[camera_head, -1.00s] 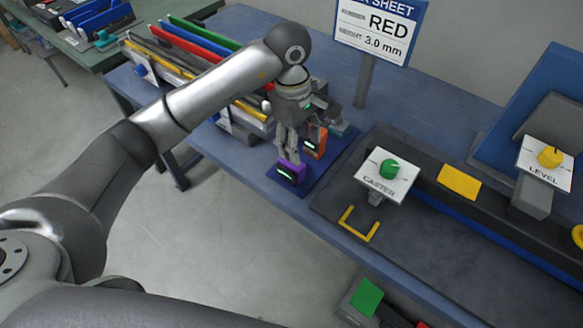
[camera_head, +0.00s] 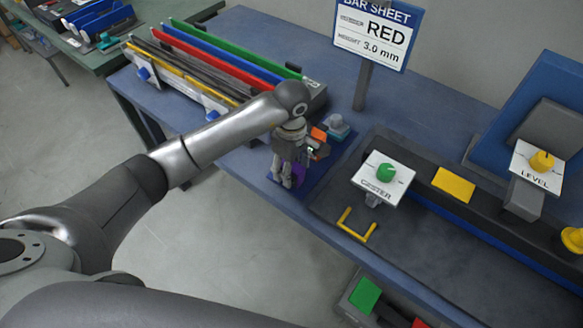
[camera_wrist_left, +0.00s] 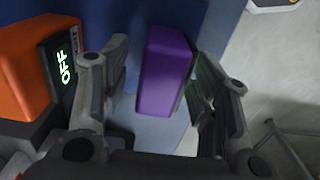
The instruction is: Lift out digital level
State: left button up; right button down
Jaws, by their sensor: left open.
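A purple block-shaped device (camera_head: 299,171) stands on the dark blue mat (camera_head: 316,187), mostly hidden behind my left gripper (camera_head: 285,182) in the head view. In the left wrist view, the purple device (camera_wrist_left: 165,72) lies between the two spread fingers of my left gripper (camera_wrist_left: 163,88), with a green glow on its right side. The gripper is open, and no firm grip shows. An orange device (camera_head: 319,134) is just behind it; its display reads OFF in the left wrist view (camera_wrist_left: 30,65). I cannot tell which device is the digital level. My right gripper is out of view.
A rack of coloured bars (camera_head: 225,65) stands at the back left. A grey-blue object (camera_head: 338,125) sits behind the orange device. A RED 3.0 mm sign (camera_head: 375,32) stands behind.

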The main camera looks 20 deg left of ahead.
pick_arm(q)
jog(key=shift+f, duration=0.3)
jog(key=c, duration=1.2)
jog(key=shift+r, duration=0.1)
